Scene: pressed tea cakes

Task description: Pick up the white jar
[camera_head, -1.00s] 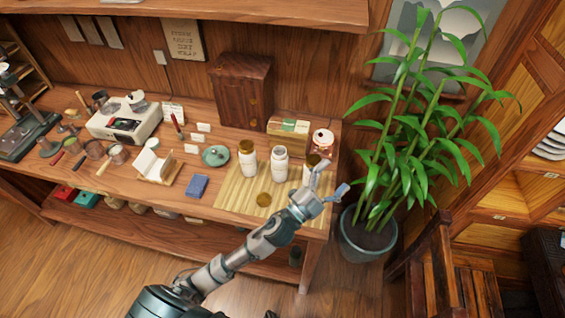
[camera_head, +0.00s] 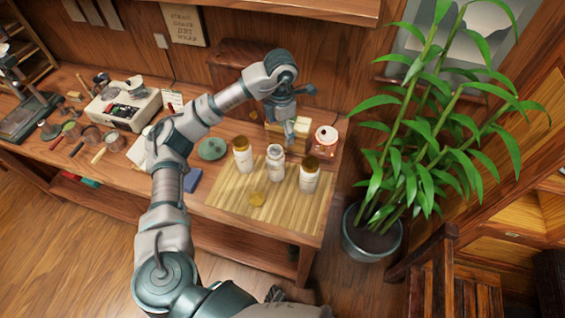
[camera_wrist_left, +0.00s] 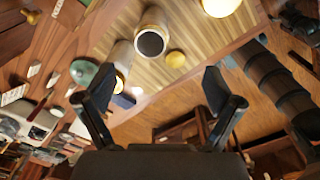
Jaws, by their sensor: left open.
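Three white jars stand upright on a bamboo mat (camera_head: 225,196). The middle jar (camera_head: 275,165) has no lid; its dark round mouth shows in the left wrist view (camera_wrist_left: 150,42). My right gripper is out of view.
A box, partly hidden by my arm, is behind the middle jar. A green dish (camera_head: 212,148) and blue box (camera_head: 192,180) lie left. A potted plant (camera_head: 372,233) stands right of the table.

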